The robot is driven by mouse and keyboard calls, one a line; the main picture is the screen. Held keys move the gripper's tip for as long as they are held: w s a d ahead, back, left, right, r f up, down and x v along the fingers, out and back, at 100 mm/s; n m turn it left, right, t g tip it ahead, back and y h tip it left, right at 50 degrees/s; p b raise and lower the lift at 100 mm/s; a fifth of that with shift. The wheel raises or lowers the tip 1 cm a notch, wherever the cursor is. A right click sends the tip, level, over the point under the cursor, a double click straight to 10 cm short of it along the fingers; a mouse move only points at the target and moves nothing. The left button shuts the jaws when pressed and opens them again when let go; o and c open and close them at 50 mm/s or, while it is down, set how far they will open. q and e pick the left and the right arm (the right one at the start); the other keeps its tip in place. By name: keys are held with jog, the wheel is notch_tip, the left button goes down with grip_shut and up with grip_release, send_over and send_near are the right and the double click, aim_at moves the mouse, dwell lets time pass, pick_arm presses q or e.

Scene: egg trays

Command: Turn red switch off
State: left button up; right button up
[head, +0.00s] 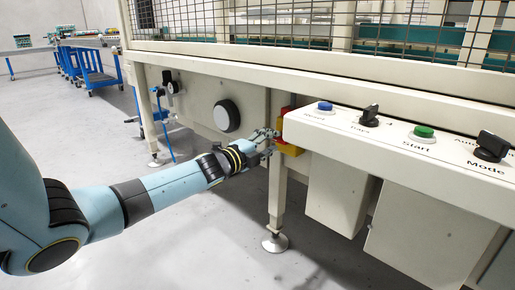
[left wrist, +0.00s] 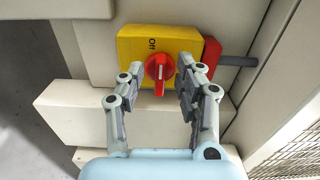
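The red switch (left wrist: 159,70) is a round knob on a yellow plate (left wrist: 135,41) with a red housing behind it. The plate carries the word "Off", turned sideways, to the upper left of the knob. The knob's raised grip stands upright in the left wrist view. My left gripper (left wrist: 158,85) is open, one finger on each side of the knob, with visible gaps to it. In the head view my left gripper (head: 268,143) reaches the yellow and red switch box (head: 291,150), and the knob itself is hidden there. My right gripper is not in view.
A sloped panel beside the switch box bears a blue button (head: 325,107), a green Start button (head: 424,132) and black knobs (head: 371,113). A machine leg (head: 276,205) stands below the gripper. A grey cable (left wrist: 238,61) leaves the red housing.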

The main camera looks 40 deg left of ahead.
pick_arm(q)
jog(key=s, duration=1.1)
jog(key=shift+a, duration=0.45)
